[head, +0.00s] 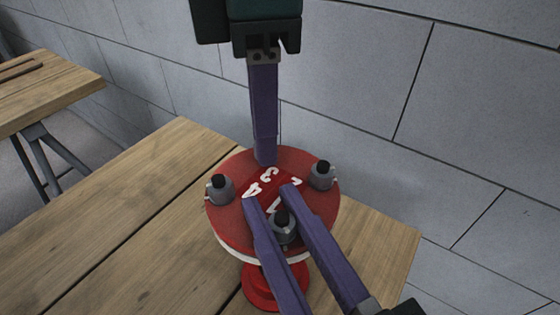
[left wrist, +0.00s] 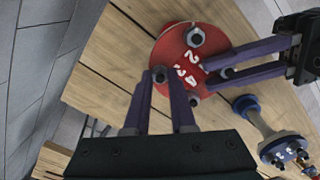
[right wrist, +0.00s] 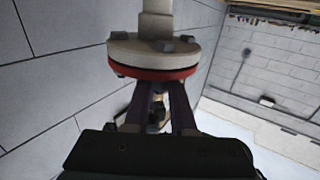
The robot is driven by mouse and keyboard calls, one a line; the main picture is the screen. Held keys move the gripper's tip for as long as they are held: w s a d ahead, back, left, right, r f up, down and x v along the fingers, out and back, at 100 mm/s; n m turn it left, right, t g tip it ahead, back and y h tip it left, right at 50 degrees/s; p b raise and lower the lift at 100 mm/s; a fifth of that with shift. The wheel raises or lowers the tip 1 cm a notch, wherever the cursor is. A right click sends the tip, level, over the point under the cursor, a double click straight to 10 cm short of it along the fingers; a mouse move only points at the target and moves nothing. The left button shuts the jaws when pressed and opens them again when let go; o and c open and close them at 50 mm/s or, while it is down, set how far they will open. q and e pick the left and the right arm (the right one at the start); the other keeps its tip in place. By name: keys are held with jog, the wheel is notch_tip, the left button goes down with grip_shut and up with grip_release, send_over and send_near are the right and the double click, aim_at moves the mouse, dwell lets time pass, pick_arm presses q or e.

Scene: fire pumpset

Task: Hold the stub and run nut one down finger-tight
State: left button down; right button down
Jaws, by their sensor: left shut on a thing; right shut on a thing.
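The stub's round red flange (head: 230,220) stands on the wooden table, with white digits on its face. Grey nuts with dark stud ends sit at its left (head: 220,188) and right (head: 322,174). Nut one (head: 282,228) is at the front, beside the digit 1. My right gripper (head: 269,194) comes from the lower right, its fingers shut on either side of nut one. My left gripper (head: 265,162) comes down from above and is shut at the stub's back edge. In the left wrist view a grey stud or nut (left wrist: 160,74) shows between its fingertips; the exact contact is hidden.
A blue flanged part (left wrist: 247,106) stands on the table to the right in the left wrist view. A second wooden table (head: 50,85) is at the far left. A grey block wall (head: 370,80) rises close behind. The table left of the stub is clear.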

jog(key=shift+r+h, duration=0.1)
jog(key=shift+h, duration=0.2)
jog(key=c, duration=0.7)
grip_release()
jog(key=shift+c, duration=0.2)
jog(key=v, duration=1.2)
